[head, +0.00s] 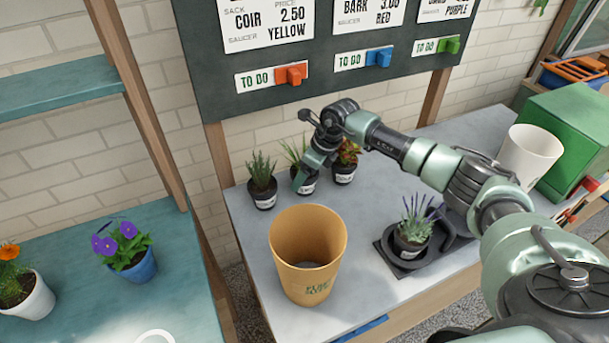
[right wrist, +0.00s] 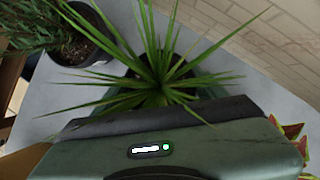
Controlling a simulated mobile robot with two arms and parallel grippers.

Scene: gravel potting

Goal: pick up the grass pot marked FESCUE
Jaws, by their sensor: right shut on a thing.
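The grass pot (head: 309,188) is a small dark pot with thin, spiky green leaves, in the middle of the row of three at the back of the grey table in the head view. Its pale label is partly covered and I cannot read the name. My right gripper (head: 302,178) reaches down to this pot and is shut on it. In the right wrist view the grass leaves (right wrist: 160,72) spread out just beyond the gripper body, which hides most of the pot. I cannot tell whether the pot touches the table. My left gripper is out of view.
A rosemary-like pot (head: 262,190) stands close on the left and a red-leaved pot (head: 344,172) close on the right. A tan bin (head: 307,250) stands in front. A lavender pot (head: 410,245) sits on a black tray (head: 385,255). A white pot (head: 528,155) stands by a green box (head: 565,135).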

